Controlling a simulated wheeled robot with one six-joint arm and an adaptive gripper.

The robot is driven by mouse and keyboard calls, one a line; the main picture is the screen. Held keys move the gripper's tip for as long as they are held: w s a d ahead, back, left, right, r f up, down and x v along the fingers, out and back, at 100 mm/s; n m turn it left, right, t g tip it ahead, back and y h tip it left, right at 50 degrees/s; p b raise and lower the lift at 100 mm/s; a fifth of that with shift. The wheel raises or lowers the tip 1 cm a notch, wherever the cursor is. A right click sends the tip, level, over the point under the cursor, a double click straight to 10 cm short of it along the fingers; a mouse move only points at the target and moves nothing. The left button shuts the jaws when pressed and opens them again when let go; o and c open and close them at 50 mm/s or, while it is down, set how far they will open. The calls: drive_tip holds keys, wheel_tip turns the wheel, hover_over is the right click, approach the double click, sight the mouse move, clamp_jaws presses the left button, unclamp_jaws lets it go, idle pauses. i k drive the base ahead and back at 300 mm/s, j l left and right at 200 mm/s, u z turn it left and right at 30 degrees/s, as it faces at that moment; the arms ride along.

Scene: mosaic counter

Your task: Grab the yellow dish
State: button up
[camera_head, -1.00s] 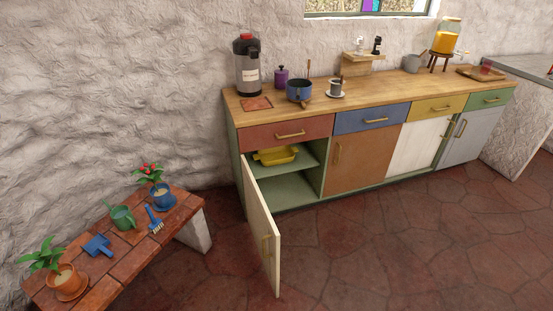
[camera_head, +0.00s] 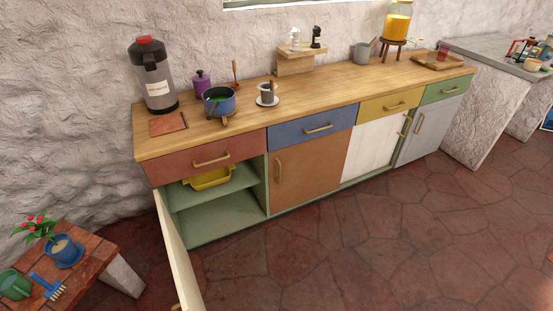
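The yellow dish (camera_head: 209,179) sits on the upper shelf (camera_head: 238,181) of the open left cabinet, under the red drawer (camera_head: 205,160). Its upper back part is partly hidden by the drawer front above it. The white cabinet door (camera_head: 177,254) stands swung open toward me, at the left of the opening. My gripper is not in view.
The wooden counter (camera_head: 330,97) holds an urn (camera_head: 155,82), a blue pot (camera_head: 218,101) and a cup on a saucer (camera_head: 267,99). The tiled floor (camera_head: 330,240) in front of the cabinets is clear.

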sight(213, 178)
drive_tip(key=i+l+z, duration=0.15)
drive_tip(key=i+z, duration=0.25)
drive_tip(key=i+l+z, duration=0.1)
drive_tip(key=z, duration=0.3)
drive_tip(key=i+l+u, duration=0.25)
drive_tip(key=i, duration=0.65)
drive_tip(key=i+j+u, duration=0.15)
drive_tip(key=u, duration=0.25)
drive_tip(key=i+u, duration=0.9)
drive_tip(key=u, duration=0.25)
drive_tip(key=i+l+u, duration=0.1)
drive_tip(key=i+u, duration=0.2)
drive_tip(key=i, duration=0.25)
drive_tip(key=i+l+u, duration=0.35)
drive_tip(key=i, duration=0.2)
drive_tip(key=j, duration=0.1)
